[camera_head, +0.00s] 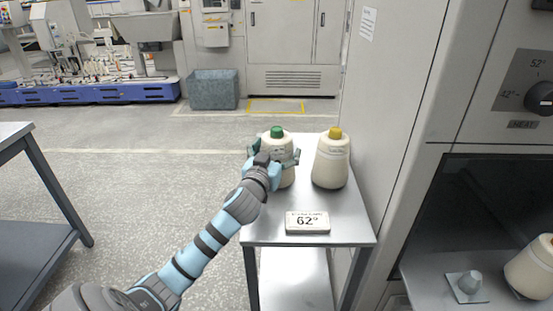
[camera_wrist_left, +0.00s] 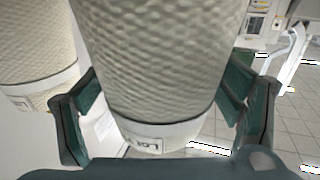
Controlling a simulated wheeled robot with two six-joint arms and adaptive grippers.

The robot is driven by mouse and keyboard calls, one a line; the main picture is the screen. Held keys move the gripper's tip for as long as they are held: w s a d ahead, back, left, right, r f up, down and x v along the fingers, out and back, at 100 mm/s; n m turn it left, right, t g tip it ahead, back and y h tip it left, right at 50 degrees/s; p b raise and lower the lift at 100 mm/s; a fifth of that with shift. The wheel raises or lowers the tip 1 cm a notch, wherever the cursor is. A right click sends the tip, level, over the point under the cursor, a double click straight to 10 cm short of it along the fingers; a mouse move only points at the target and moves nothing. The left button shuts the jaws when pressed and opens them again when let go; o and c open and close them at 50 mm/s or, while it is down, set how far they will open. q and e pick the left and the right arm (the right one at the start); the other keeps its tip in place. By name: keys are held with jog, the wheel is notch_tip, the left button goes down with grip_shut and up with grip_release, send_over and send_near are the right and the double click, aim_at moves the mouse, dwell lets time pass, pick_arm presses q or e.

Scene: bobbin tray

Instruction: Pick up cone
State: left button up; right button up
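The green-topped cream cone (camera_head: 284,178) is near the left edge of the small metal table (camera_head: 270,228). It fills the middle of the left wrist view (camera_wrist_left: 160,60), with a white labelled band at its end. My left gripper (camera_head: 273,157) has its fingers on both sides of this cone, close against it. I cannot tell whether they press on it, nor whether the cone is clear of the tabletop. Part of its body is hidden behind my gripper. A yellow-topped cream cone (camera_head: 331,163) stands to the right and shows in the left wrist view (camera_wrist_left: 35,50). My right gripper is not in view.
A tall grey machine (camera_head: 395,110) borders the right side. Another table (camera_head: 25,190) stands left, with open floor between.

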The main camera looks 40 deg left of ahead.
pick_arm(q)
jog(key=c, duration=1)
jog(key=shift+r, duration=0.1)
notch_tip(320, 180, up, 20)
jog(key=p, duration=0.6)
